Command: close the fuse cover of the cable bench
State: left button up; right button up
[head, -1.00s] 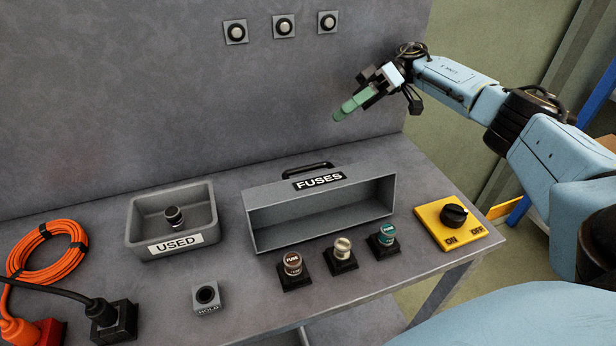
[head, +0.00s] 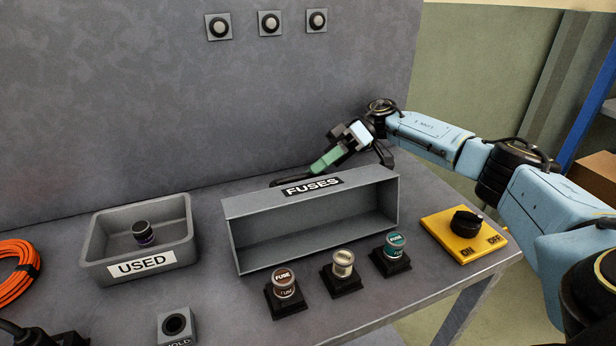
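The fuse cover (head: 300,206) is a grey, box-like hood labelled FUSES on the bench, its hollow side facing me. Its dark handle (head: 290,181) shows behind the top edge, partly hidden. Three fuses stand in black sockets in front of the cover, uncovered: a brown one (head: 284,283), a cream one (head: 343,263) and a teal one (head: 393,245). My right gripper (head: 318,166) has green fingers and is just above the handle, pointing down to the left. I cannot tell whether it touches the handle, or whether its fingers are apart.
A grey USED tray (head: 188,228) holding a dark fuse (head: 143,233) stands left. A grey HOLD block (head: 175,327) is at the front. A yellow ON/OFF switch plate (head: 443,224) is right. An orange cable coil (head: 14,274) lies far left. The wall rises behind.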

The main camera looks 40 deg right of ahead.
aim_at(308, 176)
jog(key=shift+x, duration=1.45)
jog(key=shift+c, duration=0.2)
jog(key=shift+f, duration=0.1)
grip_shut()
